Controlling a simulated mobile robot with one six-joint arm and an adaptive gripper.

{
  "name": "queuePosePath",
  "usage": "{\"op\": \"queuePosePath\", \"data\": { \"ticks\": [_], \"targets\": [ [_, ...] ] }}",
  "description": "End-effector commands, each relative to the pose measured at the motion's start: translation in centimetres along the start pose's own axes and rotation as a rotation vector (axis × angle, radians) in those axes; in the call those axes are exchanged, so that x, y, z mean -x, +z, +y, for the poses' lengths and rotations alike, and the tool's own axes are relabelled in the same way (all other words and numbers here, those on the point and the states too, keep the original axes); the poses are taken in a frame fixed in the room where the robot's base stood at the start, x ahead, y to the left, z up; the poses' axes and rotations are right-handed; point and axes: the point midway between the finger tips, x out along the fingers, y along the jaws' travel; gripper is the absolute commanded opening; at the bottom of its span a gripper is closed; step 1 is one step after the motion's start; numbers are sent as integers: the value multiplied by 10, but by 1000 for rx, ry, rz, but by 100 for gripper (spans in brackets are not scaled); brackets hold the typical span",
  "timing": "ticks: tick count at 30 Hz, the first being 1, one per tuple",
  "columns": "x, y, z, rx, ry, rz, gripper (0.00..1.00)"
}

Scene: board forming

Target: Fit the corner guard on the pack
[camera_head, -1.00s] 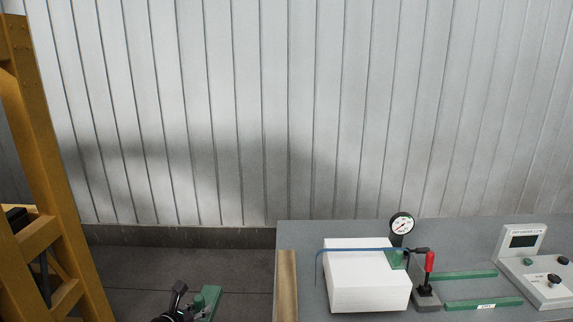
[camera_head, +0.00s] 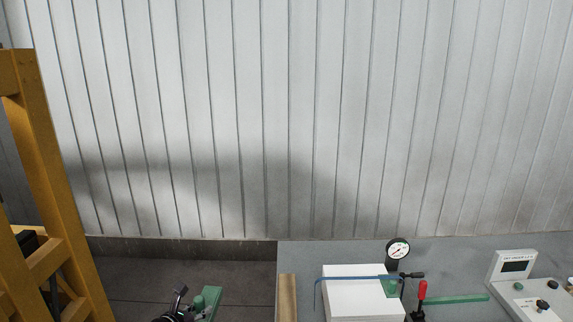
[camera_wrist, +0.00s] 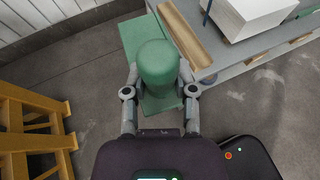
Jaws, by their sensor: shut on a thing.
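The green corner guard (camera_head: 206,301), a flat plate with a thick rounded cylinder on it, is at the bottom left of the head view. In the wrist view, both fingers of my gripper (camera_wrist: 160,88) are shut on the guard's cylinder (camera_wrist: 157,62), and the plate shows behind it. The white pack (camera_head: 355,299) sits on the grey table at the right, with a thin blue strap (camera_head: 350,278) across its top and hanging down its left side. The guard is held off to the left of the pack, apart from it. The pack's lower part is cut off.
A wooden bar (camera_head: 287,298) lies along the table's left edge, between guard and pack. A red-handled clamp (camera_head: 422,291), a dial gauge (camera_head: 398,251) and a small green piece (camera_head: 393,288) are by the pack's right side. A control box (camera_head: 535,288) is farther right. A yellow frame (camera_head: 50,200) stands left.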

Motion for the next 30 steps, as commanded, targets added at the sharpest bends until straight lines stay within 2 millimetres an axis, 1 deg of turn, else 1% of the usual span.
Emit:
{"op": "queuePosePath", "data": {
  "ticks": [11,16,23,30],
  "targets": [
    [0,0,0,0,-1,0,0],
    [-3,-6,0,0,-1,0,0],
    [-12,-27,0,0,0,0,0],
    [-24,-56,0,0,0,0,0]
  ]
}}
